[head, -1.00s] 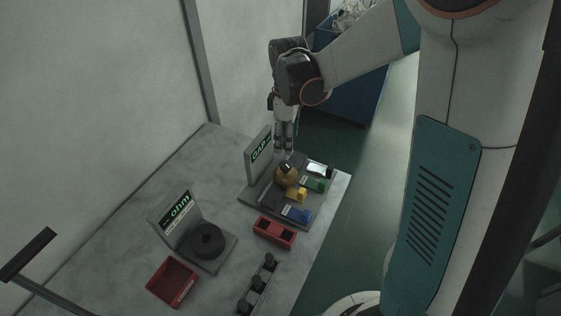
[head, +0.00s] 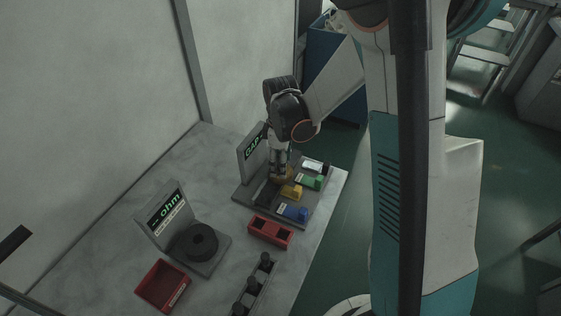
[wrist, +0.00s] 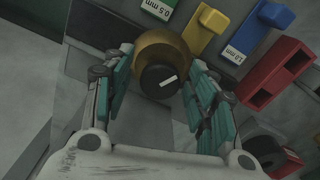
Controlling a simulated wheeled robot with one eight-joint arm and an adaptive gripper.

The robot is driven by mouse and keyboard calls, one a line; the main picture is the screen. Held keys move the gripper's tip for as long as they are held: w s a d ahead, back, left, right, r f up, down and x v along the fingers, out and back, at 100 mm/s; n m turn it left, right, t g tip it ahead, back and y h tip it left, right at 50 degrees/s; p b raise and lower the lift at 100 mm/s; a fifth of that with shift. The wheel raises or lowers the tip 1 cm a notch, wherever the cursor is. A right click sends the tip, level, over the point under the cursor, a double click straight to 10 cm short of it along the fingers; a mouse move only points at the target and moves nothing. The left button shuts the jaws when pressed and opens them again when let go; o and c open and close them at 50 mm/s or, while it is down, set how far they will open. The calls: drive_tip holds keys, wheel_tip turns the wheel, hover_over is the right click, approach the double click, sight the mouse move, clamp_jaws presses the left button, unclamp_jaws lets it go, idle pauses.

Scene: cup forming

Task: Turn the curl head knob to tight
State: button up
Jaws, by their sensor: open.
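The knob is a black round cap with a white pointer line (wrist: 160,80), on top of a brass round body (wrist: 150,45) in the wrist view. The pointer slants toward the upper right; no tight mark can be read. In the head view the brass body (head: 287,175) is mostly hidden by my gripper (head: 279,174). My gripper also shows in the wrist view (wrist: 158,70), open, with one teal finger on each side of the knob. I cannot tell whether either finger touches it.
Beside the knob stand green (head: 310,181), yellow (head: 291,193) and blue (head: 294,213) blocks, and a GAP display (head: 250,152) behind. A red two-hole block (head: 270,231), an ohm display (head: 170,211) and a red bin (head: 160,288) are nearer.

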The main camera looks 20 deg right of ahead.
drive_tip(key=shift+c, duration=0.4)
drive_tip(key=c, duration=1)
drive_tip(key=shift+o, duration=0.2)
